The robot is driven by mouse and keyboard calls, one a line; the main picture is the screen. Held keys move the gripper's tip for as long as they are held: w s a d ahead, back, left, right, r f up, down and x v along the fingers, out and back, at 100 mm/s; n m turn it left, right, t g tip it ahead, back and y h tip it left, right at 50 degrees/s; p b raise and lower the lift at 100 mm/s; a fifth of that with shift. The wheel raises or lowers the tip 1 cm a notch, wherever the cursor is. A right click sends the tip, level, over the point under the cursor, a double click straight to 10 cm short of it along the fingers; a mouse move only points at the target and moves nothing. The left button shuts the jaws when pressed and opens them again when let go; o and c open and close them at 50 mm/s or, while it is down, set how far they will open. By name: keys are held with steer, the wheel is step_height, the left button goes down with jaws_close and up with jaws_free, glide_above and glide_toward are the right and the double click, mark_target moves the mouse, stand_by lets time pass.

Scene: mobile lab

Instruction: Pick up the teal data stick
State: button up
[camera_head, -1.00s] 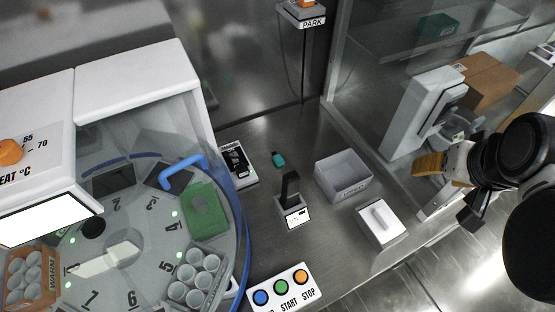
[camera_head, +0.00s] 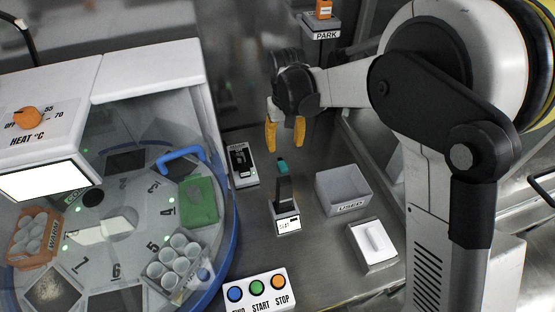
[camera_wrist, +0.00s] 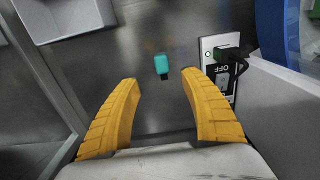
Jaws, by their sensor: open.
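The teal data stick (camera_head: 282,167) lies on the metal bench, between a black-and-white device at its left and a grey bin at its right. In the wrist view the stick (camera_wrist: 161,65) shows a teal body with a dark end, beyond my fingertips and between their lines. My gripper (camera_head: 284,148) has two yellow fingers, open and empty, above the bench just behind the stick. In the wrist view the open fingers (camera_wrist: 158,76) stand apart with bare bench between them.
The device with a black plug (camera_head: 242,163) stands left of the stick. A small reader with a black upright piece (camera_head: 288,224) stands in front. The grey USED bin (camera_head: 343,190) and a white lidded box (camera_head: 372,245) are at the right. The round glass-covered machine (camera_head: 225,215) fills the left.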

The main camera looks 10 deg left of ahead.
mark_target(283, 167)
step_height(283, 167, down, 11)
steer(key=b, duration=0.5)
steer(key=shift+s+a, duration=0.1)
steer(key=shift+r, duration=0.1)
jaws_close()
steer(key=shift+r, duration=0.15)
